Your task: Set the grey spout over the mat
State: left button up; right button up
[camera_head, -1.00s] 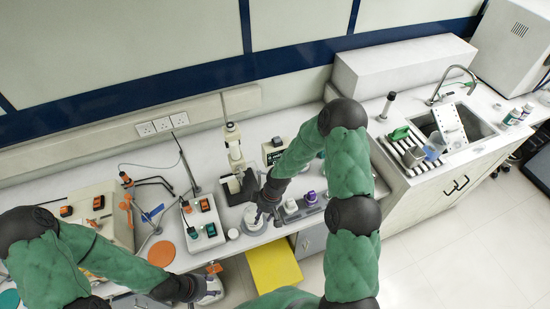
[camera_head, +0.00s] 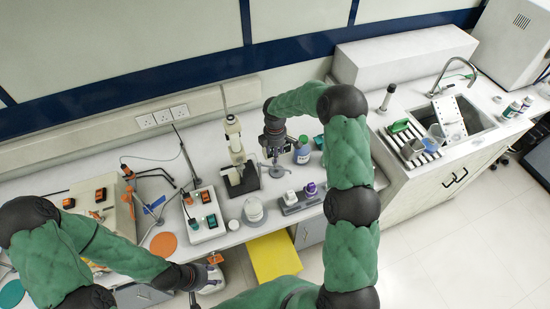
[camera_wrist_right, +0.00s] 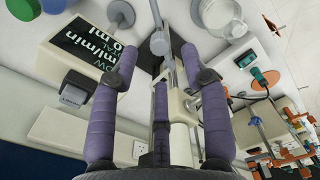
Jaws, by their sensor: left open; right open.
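A grey rounded piece on a thin rod, which looks like the spout (camera_wrist_right: 160,42), shows between the spread fingers of my right gripper (camera_wrist_right: 155,75) in the right wrist view. I cannot tell whether they touch it. In the head view my right gripper (camera_head: 274,150) is open above the back counter, beside the microscope-like stand. A flat round orange mat (camera_head: 163,244) lies to the left, and a teal one (camera_head: 10,293) is at the far left edge; I cannot tell which is the task's mat. My left gripper (camera_head: 195,292) is low, near a white rounded object, and open.
A box with a display (camera_wrist_right: 80,50) is beside the right fingers. The stand (camera_head: 236,150) is close left of the right gripper. A yellow panel (camera_head: 274,257) is below.

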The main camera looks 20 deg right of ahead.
aim_at(274, 165)
jog(key=shift+f+p, duration=0.3)
jog(key=shift+f, duration=2.15)
grip_shut()
